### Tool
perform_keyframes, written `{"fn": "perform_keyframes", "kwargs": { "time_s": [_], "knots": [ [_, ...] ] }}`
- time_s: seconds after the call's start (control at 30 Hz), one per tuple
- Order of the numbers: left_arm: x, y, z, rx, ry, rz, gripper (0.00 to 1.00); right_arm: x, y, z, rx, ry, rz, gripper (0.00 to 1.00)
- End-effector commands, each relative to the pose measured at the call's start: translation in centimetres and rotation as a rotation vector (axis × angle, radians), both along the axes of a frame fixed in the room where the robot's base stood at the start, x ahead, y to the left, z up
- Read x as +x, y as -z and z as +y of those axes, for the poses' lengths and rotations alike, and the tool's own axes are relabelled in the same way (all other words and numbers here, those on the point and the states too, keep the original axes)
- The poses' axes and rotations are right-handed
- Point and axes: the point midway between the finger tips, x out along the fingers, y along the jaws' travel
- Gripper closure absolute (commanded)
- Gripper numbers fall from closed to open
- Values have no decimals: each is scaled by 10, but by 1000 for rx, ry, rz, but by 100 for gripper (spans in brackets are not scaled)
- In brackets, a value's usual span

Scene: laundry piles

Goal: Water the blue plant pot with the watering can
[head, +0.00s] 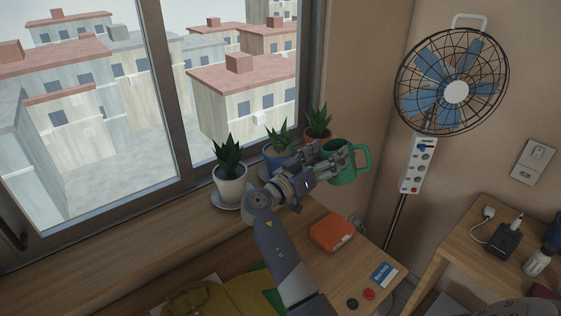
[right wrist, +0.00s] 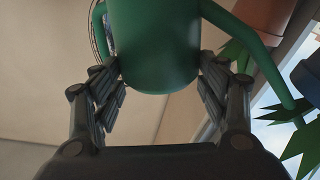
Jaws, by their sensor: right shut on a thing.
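The blue plant pot (head: 275,162) stands on the windowsill between a white pot and a terracotta pot, a spiky green plant in it. My right arm partly covers it. The green watering can (head: 347,163) is in my right gripper (head: 335,163), held up right of the blue pot, its handle to the right. Its spout reaches left towards the blue pot's plant; whether water flows cannot be told. In the right wrist view the can (right wrist: 155,45) is between my fingers, and the blue pot (right wrist: 309,78) shows at the right edge. My left gripper is out of view.
A white pot (head: 230,186) and a terracotta pot (head: 318,138) flank the blue one. An orange box (head: 331,232) and a blue card (head: 383,275) lie on the wooden surface below. A fan (head: 452,85) stands at the right by the wall.

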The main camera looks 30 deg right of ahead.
Motion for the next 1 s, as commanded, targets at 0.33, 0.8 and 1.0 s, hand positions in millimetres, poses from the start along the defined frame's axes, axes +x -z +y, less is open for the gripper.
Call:
{"fn": "perform_keyframes", "kwargs": {
  "time_s": [0.33,0.8,1.0],
  "knots": [
    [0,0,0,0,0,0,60,-1,-2,1,-7,0,5,86],
    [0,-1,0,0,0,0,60,0,-12,2,-46,1,56,86],
    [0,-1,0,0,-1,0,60,0,-12,2,-49,1,62,86]
  ]
}}
